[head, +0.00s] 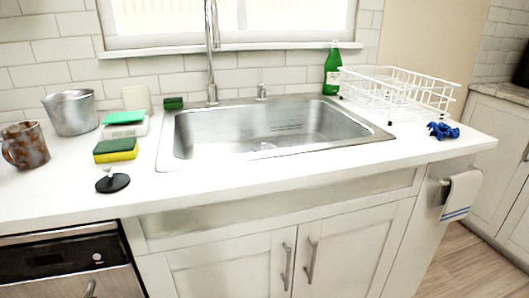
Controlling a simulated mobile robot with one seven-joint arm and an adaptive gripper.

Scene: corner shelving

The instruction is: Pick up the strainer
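A small black disc with a short pale knob (112,183), which looks like the sink strainer, lies flat on the white counter (230,178) near its front edge. It is left of the sink and in front of the sponge, apart from both. It is fully visible, and nothing holds it. My gripper is not in the head view, so its place and state do not show.
A yellow-green sponge (115,151), rusty mug (26,146), metal pitcher (71,113) and white-green box (124,123) stand around it. The steel sink (172,150) and tall faucet (210,60) are right. A green bottle (332,72) and wire dish rack (400,92) stand farther right.

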